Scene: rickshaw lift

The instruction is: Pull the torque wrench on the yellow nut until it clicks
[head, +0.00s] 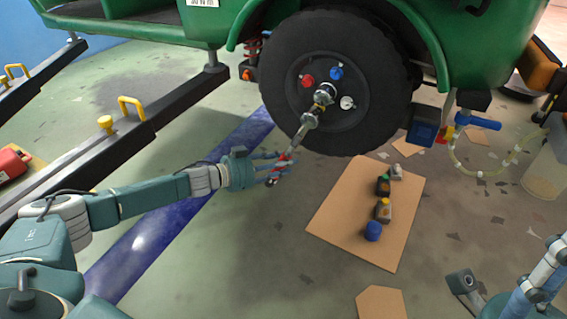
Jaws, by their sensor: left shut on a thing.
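The torque wrench (306,127) slants from the wheel hub down and left to my left gripper (279,168). Its silver head sits at the hub, over a yellowish nut (321,98) that is mostly hidden. My left gripper is shut on the wrench's red and dark handle end, below and left of the wheel. A red nut (307,81), a blue nut (336,73) and a white nut (347,102) show around the head. Part of my right arm is at the bottom right corner; its fingertips cannot be made out.
The green rickshaw's black tyre (283,62) is just above the wrench. Dark lift beams (150,122) with yellow handles lie left, beside my left arm. A cardboard sheet (340,212) with small bottles lies on the floor to the right. A clear bin (550,165) stands far right.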

